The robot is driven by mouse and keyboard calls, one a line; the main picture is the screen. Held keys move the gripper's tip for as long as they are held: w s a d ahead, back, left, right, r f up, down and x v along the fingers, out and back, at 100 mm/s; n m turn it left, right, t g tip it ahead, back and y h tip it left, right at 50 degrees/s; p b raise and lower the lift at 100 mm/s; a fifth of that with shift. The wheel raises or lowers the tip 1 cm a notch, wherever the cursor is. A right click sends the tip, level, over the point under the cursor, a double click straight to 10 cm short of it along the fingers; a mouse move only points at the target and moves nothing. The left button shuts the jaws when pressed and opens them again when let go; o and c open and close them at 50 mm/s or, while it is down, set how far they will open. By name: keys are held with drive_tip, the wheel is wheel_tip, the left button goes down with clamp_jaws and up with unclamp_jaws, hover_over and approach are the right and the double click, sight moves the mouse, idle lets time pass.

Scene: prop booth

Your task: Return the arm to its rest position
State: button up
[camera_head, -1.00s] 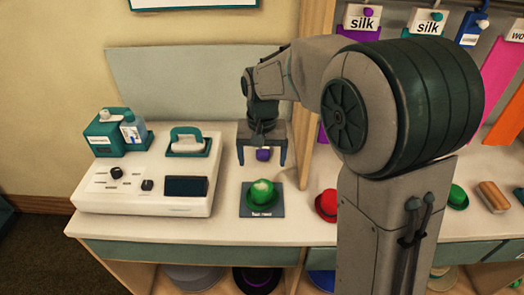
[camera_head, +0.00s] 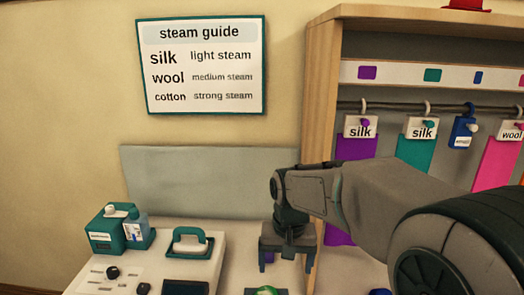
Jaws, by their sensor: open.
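My arm reaches in from the right, its forearm bent toward the counter. My gripper (camera_head: 287,262) points down over the counter, its two fingers apart. The top of a green hat (camera_head: 266,291) shows at the bottom edge, below the gripper. The lower part of the counter is out of view.
A steamer console with a teal-handled iron (camera_head: 190,243) and a teal box with a bottle (camera_head: 118,229) stand left of the gripper. A wooden rack post (camera_head: 318,150) rises close behind it. Tagged cloths (camera_head: 416,153) hang at right. The wall above left is clear, with a steam guide sign (camera_head: 203,66).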

drive_tip(key=s+d+t, duration=0.2)
drive_tip(key=s+d, duration=0.7)
drive_tip(key=s, duration=0.6)
drive_tip(key=shift+d+p, duration=0.3)
drive_tip(key=shift+w, duration=0.1)
